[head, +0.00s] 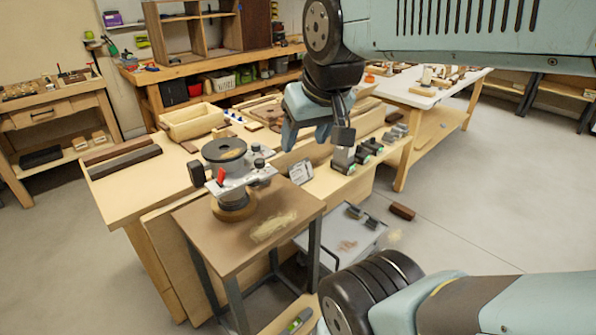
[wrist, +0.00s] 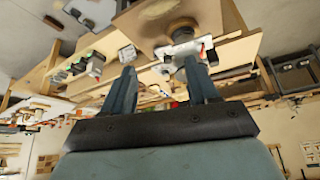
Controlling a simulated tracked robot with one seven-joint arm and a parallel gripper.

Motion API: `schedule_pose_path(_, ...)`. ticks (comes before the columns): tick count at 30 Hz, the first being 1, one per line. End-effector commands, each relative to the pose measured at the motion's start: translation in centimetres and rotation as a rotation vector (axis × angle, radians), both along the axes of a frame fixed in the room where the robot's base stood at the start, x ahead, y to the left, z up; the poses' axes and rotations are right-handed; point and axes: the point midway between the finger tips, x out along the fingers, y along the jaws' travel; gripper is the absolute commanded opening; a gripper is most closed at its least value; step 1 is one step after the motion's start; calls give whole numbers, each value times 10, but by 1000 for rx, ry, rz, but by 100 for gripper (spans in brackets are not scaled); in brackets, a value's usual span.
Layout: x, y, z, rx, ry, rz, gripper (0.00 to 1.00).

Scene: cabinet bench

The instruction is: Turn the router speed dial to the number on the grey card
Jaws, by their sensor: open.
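The router (head: 232,170) stands upright on the brown top of a small stand. It has a black round top, a silver body, black knobs and a red lever; I cannot tell which part is the speed dial or read any number on it. The grey card (head: 300,171) stands tilted on the bench to the right of the router; its marking is too small to read. My gripper (head: 306,140) is open and empty, above the bench, right of the router and above the card. In the wrist view, the router (wrist: 183,47) and card (wrist: 127,54) show beyond my fingers.
The router stand (head: 270,232) is in front of the long bench. Dark clamp-like blocks (head: 362,153) sit right of the card. A wooden box (head: 193,121) and dark bars (head: 122,158) lie on the bench. A low grey surface (head: 340,240) is right of the stand.

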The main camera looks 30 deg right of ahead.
Motion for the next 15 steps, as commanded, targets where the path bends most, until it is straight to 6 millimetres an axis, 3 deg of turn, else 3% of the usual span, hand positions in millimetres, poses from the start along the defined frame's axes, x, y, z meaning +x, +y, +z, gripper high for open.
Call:
schedule_pose_path(9, 3, 0, 2, 10, 4, -13, 58)
schedule_pose_path(15, 31, 0, 10, 117, 55, -146, 58)
